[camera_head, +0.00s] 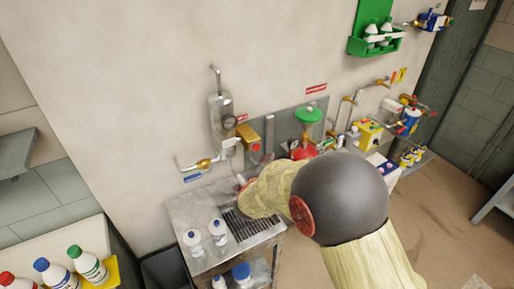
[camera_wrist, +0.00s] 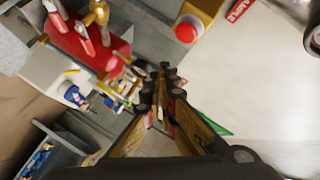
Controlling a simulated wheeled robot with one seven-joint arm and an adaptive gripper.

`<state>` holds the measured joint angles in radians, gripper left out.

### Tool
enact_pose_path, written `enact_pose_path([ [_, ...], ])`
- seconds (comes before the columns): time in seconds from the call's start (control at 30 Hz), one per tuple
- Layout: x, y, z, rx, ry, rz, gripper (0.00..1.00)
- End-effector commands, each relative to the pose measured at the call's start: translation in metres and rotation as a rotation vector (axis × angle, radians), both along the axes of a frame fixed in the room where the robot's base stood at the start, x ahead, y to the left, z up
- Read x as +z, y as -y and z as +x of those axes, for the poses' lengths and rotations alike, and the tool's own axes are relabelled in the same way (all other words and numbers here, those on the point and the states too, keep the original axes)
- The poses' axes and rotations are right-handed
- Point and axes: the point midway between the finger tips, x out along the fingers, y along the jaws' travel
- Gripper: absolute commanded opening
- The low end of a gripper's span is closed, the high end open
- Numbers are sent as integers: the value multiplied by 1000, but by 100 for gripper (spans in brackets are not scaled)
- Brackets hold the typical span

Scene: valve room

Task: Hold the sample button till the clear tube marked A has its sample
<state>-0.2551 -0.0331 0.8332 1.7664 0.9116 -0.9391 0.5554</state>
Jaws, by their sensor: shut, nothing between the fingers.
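The red button (camera_head: 256,147) is on the front of a yellow box (camera_head: 249,135) mounted on the wall. In the wrist view the red button (camera_wrist: 187,30) shows at the top, near a red label reading "SAMPLE" (camera_wrist: 238,10). My gripper (camera_wrist: 165,72) is shut and empty, its fingertips together below and left of the button in that picture, apart from it. In the head view my arm hides most of the gripper. I cannot make out a clear tube marked A in either view.
A metal bench (camera_head: 190,212) with a dark grate and white bottles (camera_head: 218,232) stands below the box. A grey cylinder with a gauge (camera_head: 221,118) hangs left of it. A green funnel (camera_head: 308,114) and red equipment (camera_wrist: 75,40) crowd the other side. A shelf of bottles is at lower left.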

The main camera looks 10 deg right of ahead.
Motion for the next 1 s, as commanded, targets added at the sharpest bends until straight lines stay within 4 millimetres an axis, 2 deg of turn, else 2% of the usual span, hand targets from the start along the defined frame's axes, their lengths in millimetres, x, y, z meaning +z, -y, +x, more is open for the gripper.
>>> enact_pose_path([
  [0.2,-1,-8,25,0,0,1,0],
  [0.4,0,-12,36,-1,2,0,0],
  [1.0,0,-12,38,0,0,1,0],
])
